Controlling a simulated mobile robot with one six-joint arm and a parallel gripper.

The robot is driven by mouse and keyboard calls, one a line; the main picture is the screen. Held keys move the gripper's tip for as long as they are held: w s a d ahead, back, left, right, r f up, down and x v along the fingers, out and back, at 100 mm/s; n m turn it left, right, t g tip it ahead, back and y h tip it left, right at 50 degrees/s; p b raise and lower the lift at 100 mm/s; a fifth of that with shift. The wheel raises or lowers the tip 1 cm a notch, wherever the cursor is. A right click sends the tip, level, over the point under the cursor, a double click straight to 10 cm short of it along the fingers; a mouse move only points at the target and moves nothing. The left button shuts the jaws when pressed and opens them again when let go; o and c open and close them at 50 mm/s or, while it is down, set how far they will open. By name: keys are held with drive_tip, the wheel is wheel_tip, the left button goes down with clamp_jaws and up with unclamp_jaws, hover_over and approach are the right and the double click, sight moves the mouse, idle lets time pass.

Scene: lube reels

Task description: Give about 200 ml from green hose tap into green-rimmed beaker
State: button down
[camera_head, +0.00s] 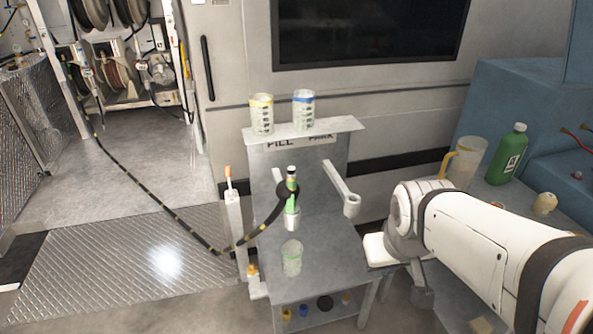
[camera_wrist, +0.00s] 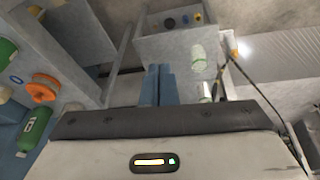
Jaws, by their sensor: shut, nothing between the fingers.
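The green hose tap (camera_head: 291,190) hangs at the front of the metal stand, with a black hose running off to the left. A white cup-like holder (camera_head: 292,218) is just under it. The clear green-rimmed beaker (camera_head: 291,259) stands upright on the stand's lower surface, below the tap, and looks empty. The beaker also shows in the wrist view (camera_wrist: 197,58), right of my gripper (camera_wrist: 158,70). My gripper is shut and empty, its two blue-grey fingers together and apart from beaker and tap. In the head view my arm comes in from the right; the fingers are hard to make out there.
A yellow-rimmed beaker (camera_head: 262,115) and a blue-rimmed beaker (camera_head: 303,110) stand on the upper shelf (camera_head: 345,125). An empty side bracket (camera_head: 345,190) juts out right of the tap. A jug (camera_head: 465,160) and green bottle (camera_head: 508,155) stand at right. The hose (camera_head: 165,208) droops across the left.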

drive_tip(key=w+f+n+t+b, duration=0.2)
drive_tip(key=w+f+n+t, duration=0.15)
drive_tip(key=w, duration=0.35)
drive_tip(key=w+f+n+t+b, duration=0.2)
drive_tip(key=w+f+n+b, duration=0.1)
drive_tip(key=w+f+n, duration=0.3)
drive_tip(key=w+a+f+n+t+y+b, duration=0.1)
drive_tip(key=w+a+f+n+y+b, duration=0.1)
drive_tip(key=a+n+y, duration=0.3)
drive_tip(key=w+a+f+n+t+y+b, duration=0.2)
drive_tip(key=w+a+f+n+y+b, duration=0.1)
drive_tip(key=a+n, duration=0.4)
drive_tip(key=shift+w+a+f+y, duration=0.25)
drive_tip(key=shift+w+y, duration=0.65)
drive_tip(key=shift+w, duration=0.25)
drive_tip(key=shift+a, duration=0.1)
approach(290, 203)
drive_tip(key=shift+w+a+f, duration=1.75)
drive_tip(key=shift+w+a, duration=0.15)
drive_tip(key=shift+a, duration=0.45)
drive_tip(key=shift+p, duration=0.3)
